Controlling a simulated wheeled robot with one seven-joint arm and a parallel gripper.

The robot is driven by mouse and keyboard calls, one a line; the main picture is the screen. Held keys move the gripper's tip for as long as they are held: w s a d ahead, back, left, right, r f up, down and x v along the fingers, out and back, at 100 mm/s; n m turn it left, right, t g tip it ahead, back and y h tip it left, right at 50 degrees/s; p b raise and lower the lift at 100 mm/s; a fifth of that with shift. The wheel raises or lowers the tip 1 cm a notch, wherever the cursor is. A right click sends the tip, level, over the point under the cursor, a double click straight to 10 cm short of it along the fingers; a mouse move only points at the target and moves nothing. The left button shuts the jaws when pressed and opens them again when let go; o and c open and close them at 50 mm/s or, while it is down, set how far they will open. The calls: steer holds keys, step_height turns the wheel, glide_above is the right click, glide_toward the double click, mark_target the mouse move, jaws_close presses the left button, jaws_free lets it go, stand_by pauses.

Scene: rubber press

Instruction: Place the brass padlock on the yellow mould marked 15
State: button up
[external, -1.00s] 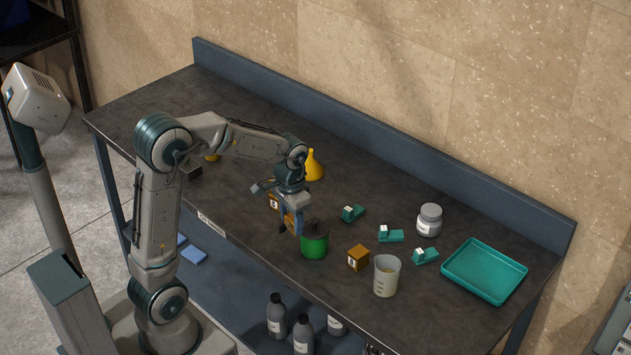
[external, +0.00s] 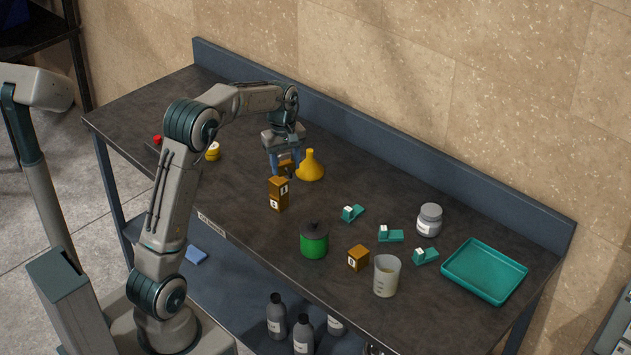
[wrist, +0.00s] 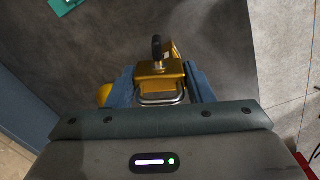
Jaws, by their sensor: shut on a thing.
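The brass padlock (wrist: 158,75) is held between the fingers of my gripper (wrist: 162,88), with its silver shackle toward the wrist camera and a black part sticking out on the far side. In the external view my gripper (external: 285,165) holds the padlock (external: 286,165) above the table, left of the funnel and behind the brown-orange blocks. A small round yellow thing (external: 213,152) stands farther left on the table; it may be the mould, but no 15 can be read on it.
A yellow funnel (external: 311,169) is close on the right. Labelled brown-orange blocks (external: 278,196) stand just in front, and a green pot (external: 314,243) beyond them. Teal labelled pieces (external: 391,236), a beaker (external: 386,277) and a teal tray (external: 465,277) are at the right. The back-left table is clear.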

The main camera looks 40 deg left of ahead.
steer(key=w+a+r+n, duration=0.1)
steer(key=w+a+n, duration=0.3)
steer(key=a+n, duration=0.7)
steer(key=n+p, duration=0.6)
steer(key=n, duration=0.5)
glide_above(213, 154)
steer(key=a, duration=0.2)
step_height(213, 154, down, 7)
steer(key=shift+a+r, duration=0.1)
steer(key=shift+r, duration=0.1)
steer(key=shift+f+p, duration=0.65)
steer(key=shift+f, duration=1.4)
steer(key=shift+f, duration=0.2)
steer(key=o, duration=1.1)
steer(key=shift+o, duration=0.2)
steer(key=shift+r, duration=0.15)
